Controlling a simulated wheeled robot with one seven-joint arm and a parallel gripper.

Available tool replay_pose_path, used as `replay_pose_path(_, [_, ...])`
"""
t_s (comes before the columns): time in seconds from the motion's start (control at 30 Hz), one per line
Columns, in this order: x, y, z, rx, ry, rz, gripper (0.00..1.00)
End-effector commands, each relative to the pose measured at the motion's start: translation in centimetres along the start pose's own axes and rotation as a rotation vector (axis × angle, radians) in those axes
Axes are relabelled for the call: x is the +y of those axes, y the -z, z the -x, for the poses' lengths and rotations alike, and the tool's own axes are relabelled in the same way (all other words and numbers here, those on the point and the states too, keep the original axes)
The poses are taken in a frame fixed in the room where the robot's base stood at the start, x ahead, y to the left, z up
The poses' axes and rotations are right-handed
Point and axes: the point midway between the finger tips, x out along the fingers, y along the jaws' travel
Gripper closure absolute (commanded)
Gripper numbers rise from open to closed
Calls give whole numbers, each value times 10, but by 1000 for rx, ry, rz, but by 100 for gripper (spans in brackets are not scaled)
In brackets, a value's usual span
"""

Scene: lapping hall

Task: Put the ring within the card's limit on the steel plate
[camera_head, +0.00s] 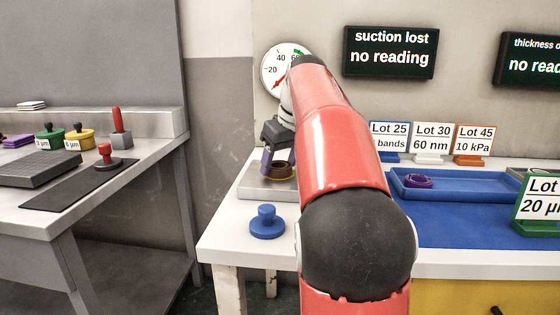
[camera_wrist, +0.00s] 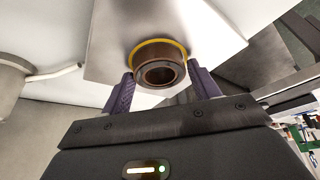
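A brown bronze-coloured ring (camera_head: 279,171) is at the light steel plate (camera_head: 257,187) on the left end of the white bench. In the wrist view the ring (camera_wrist: 160,74) has a dark near face, an open bore and a yellow rim at its far side, against the plate (camera_wrist: 110,62). My gripper (camera_head: 278,165) points down at it, with one purple finger on each side. In the wrist view my gripper (camera_wrist: 160,70) straddles the ring closely; whether the fingers touch it cannot be told. A purple ring (camera_head: 418,181) lies in the blue tray (camera_head: 460,192).
Cards read Lot 25 bands (camera_head: 389,136), Lot 30 60 nm (camera_head: 432,137), Lot 45 10 kPa (camera_head: 474,140) and Lot 20 (camera_head: 541,197). A blue knobbed piece (camera_head: 266,223) stands before the plate. Displays read "suction lost, no reading" (camera_head: 390,52) and thickness "no reading" (camera_head: 530,60).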

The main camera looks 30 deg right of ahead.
Motion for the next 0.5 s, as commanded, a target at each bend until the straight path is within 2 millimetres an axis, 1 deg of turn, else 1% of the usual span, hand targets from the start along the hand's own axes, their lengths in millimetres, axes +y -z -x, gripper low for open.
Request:
replay_pose_path(0.03, [0, 0, 0, 0, 0, 0, 32])
replay_pose_path(0.1, [0, 0, 0, 0, 0, 0, 23])
replay_pose_path(0.37, [0, 0, 1, 0, 0, 0, 23])
replay_pose_path(0.5, [0, 2, 10, 1, -1, 0, 23])
